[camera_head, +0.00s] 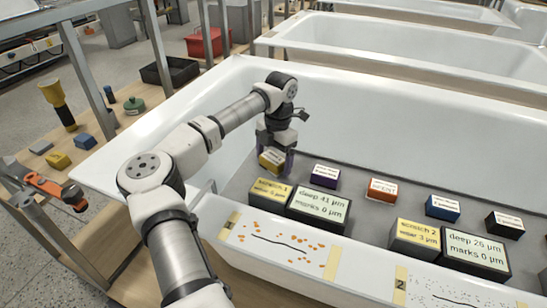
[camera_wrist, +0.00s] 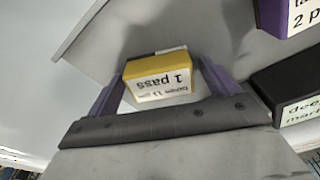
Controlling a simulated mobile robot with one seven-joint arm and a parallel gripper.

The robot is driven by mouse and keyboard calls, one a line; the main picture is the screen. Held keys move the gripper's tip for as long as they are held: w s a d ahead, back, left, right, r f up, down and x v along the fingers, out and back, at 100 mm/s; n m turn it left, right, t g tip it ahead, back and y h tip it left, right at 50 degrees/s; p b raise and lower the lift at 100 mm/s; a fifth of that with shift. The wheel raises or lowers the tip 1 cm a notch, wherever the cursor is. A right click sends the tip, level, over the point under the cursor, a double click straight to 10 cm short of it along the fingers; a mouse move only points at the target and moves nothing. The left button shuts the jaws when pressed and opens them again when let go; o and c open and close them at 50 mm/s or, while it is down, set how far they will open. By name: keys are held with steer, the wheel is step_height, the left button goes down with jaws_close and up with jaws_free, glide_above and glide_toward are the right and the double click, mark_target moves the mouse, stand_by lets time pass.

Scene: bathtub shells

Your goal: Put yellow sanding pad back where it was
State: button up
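The yellow sanding pad (camera_head: 271,160) is at the left end of a row of pads in the near tub. My gripper (camera_head: 276,156) is above it, pointing down, with purple fingers on both sides of it. In the wrist view, the pad (camera_wrist: 160,68) sits between the fingertips of my gripper (camera_wrist: 163,85), its white "1 pass" label showing upside down.
A purple pad (camera_head: 325,176), orange pad (camera_head: 381,190), blue pad (camera_head: 442,208) and black pad (camera_head: 504,224) continue the row rightward. Labelled blocks, "scratch 1" (camera_head: 269,192) and "deep 41 µm" (camera_head: 318,207), stand close in front. The tub wall (camera_head: 215,110) rises at left.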

mark_target(277, 155)
steer(key=shift+r, duration=0.15)
step_height(277, 155, up, 12)
steer(key=w+d, duration=0.1)
stand_by(0.5)
